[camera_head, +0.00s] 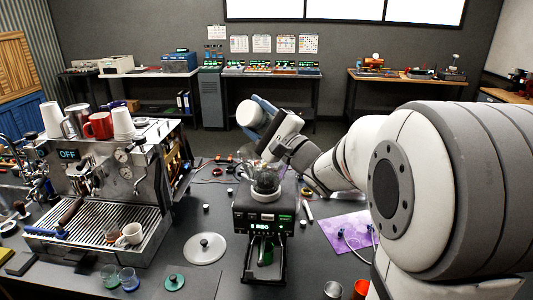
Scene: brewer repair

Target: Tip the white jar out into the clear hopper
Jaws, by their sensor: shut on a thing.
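My gripper (266,117) is shut on the white jar (248,114) and holds it in the air, tilted. The jar's pale round end faces up and left, and the gripper hides part of its body. I cannot clearly tell where its mouth is or whether anything is coming out. The clear hopper (264,182) sits on top of the black grinder (262,216), below the jar and slightly to its right. The jar and the hopper look apart. The hopper's contents are too small to make out.
A steel espresso machine (105,170) with cups on top stands to the left. A pale round lid (205,248) lies left of the grinder. Small glasses (128,279) stand at the front. A purple mat (348,235) with a cable lies to the right.

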